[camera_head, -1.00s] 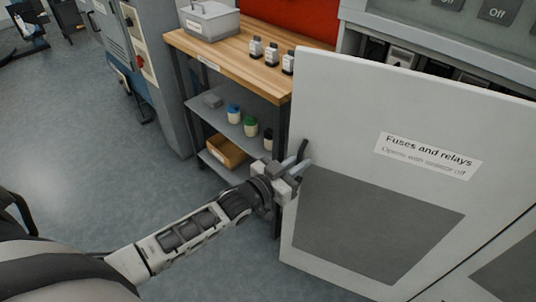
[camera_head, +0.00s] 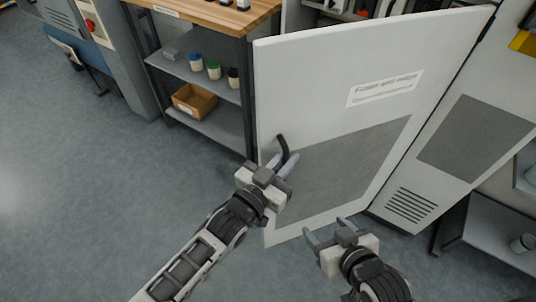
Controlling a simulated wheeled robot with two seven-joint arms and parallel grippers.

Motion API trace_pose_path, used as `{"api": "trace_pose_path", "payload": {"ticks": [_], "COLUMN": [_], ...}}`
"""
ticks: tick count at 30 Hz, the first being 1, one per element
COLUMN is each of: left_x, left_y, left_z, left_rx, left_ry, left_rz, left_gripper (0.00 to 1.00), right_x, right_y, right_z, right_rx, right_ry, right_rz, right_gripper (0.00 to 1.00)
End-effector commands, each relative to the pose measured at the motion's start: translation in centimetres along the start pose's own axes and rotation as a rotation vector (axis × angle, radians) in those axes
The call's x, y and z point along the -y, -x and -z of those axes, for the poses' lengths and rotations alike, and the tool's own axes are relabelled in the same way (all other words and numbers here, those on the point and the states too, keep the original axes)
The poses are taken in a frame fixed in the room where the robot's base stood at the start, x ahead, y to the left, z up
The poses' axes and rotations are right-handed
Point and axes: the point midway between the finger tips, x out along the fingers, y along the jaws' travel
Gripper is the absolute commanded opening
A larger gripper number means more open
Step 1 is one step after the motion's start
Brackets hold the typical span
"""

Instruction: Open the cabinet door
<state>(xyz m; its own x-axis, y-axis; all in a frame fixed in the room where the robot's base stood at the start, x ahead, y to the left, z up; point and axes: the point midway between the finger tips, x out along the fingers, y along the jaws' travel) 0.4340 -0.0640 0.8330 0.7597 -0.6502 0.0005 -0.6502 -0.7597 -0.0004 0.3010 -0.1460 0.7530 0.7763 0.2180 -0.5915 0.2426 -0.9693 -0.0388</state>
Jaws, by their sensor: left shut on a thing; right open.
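The cabinet door (camera_head: 308,83) is a pale panel with a "Fuses and relays" label and a grey lower patch. It stands swung out at an angle from the cabinet (camera_head: 479,142), hinged on its right side. Its dark handle (camera_head: 283,147) is near the left edge. My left gripper (camera_head: 280,162) is shut on the handle, which partly hides between the fingers. My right gripper (camera_head: 327,232) is open and empty, low in front of the door's bottom edge.
A workbench (camera_head: 210,12) with shelves stands left of the door, holding several small jars and a cardboard box (camera_head: 194,102). A grey shelf unit (camera_head: 495,235) stands at the lower right. The floor (camera_head: 90,190) at left is clear.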

Motion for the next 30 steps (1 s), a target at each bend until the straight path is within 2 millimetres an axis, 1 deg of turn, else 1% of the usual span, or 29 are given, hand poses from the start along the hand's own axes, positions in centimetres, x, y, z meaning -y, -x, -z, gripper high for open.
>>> {"api": "trace_pose_path", "payload": {"ticks": [1,3,12,13,14,24,26,29,30], "left_x": [-0.4,-0.5,-0.5,-0.5,-0.5,-0.3,-0.2,-0.2,-0.3], "left_y": [-0.2,-0.2,-0.2,-0.2,-0.2,0.2,0.7,2.2,3.0], "left_z": [0.2,0.2,0.2,0.2,0.2,0.0,0.0,-0.1,-0.1], "left_rx": [-0.005,-0.005,-0.005,-0.005,-0.005,-0.001,0.000,0.001,0.001], "left_ry": [0.001,0.000,0.001,0.001,0.001,0.001,0.001,0.000,0.001], "left_rz": [-0.006,-0.007,-0.006,-0.006,-0.005,-0.003,-0.002,-0.002,-0.003], "left_gripper": [0.00,0.00,0.00,0.21,0.29,0.30,0.30,0.30,0.30], "right_x": [0.0,-0.1,-0.1,-0.1,-0.1,-0.1,-0.1,-0.1,0.0], "right_y": [0.0,0.1,0.2,0.2,0.2,0.3,0.3,0.3,0.3], "right_z": [-0.1,-0.1,-0.4,-0.4,-0.4,-0.4,-0.4,-0.3,-0.3], "right_rx": [0.001,0.003,0.009,0.009,0.009,0.009,0.009,0.009,0.008], "right_ry": [0.001,0.004,0.008,0.008,0.007,0.007,0.007,0.007,0.007], "right_rz": [0.000,0.000,0.002,0.002,0.002,0.002,0.002,0.002,0.002], "right_gripper": [0.67,0.67,0.67,0.67,0.67,0.67,0.67,0.67,0.67]}}
